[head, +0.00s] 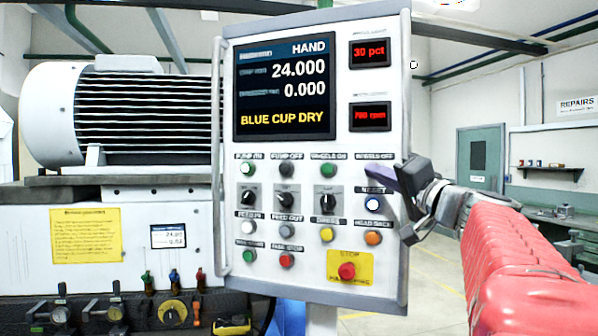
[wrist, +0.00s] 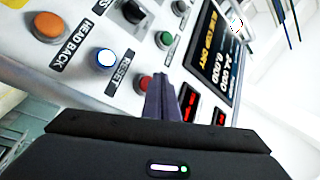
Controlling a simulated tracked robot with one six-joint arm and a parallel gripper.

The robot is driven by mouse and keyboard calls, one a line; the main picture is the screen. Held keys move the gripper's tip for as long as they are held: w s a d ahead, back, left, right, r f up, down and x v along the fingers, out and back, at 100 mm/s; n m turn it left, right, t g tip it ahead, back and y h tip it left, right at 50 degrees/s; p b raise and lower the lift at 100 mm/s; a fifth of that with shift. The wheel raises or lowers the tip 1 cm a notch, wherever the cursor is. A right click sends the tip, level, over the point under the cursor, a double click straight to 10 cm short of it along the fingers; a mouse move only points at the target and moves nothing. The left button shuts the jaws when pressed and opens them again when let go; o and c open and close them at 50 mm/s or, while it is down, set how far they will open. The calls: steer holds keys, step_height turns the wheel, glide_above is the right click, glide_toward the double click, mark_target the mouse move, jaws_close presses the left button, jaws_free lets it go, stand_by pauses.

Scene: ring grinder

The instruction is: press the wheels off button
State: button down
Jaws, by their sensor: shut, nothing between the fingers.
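The control panel (head: 305,290) stands upright in the middle of the head view. The wheels off label (head: 374,156) shows at the right end of its top button row, but my gripper hides the button below it there. In the wrist view the red wheels off button (wrist: 143,83) shows just left of my fingertips, partly covered by them. My gripper (head: 370,173) is shut and empty, its dark fingers pointing at the panel. It also shows in the wrist view (wrist: 161,78). I cannot tell whether the tips touch the button.
The white reset button (wrist: 106,59) and orange head back button (wrist: 48,27) are close by. The green wheels on button (head: 328,170) sits to the left in the same row. A red stop button (head: 347,271) on a yellow plate is lower down. The screen (head: 285,88) reads HAND.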

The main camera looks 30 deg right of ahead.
steer(key=shift+s+a, duration=0.1)
steer(key=shift+s+a, duration=1.55)
steer(key=shift+a, duration=0.25)
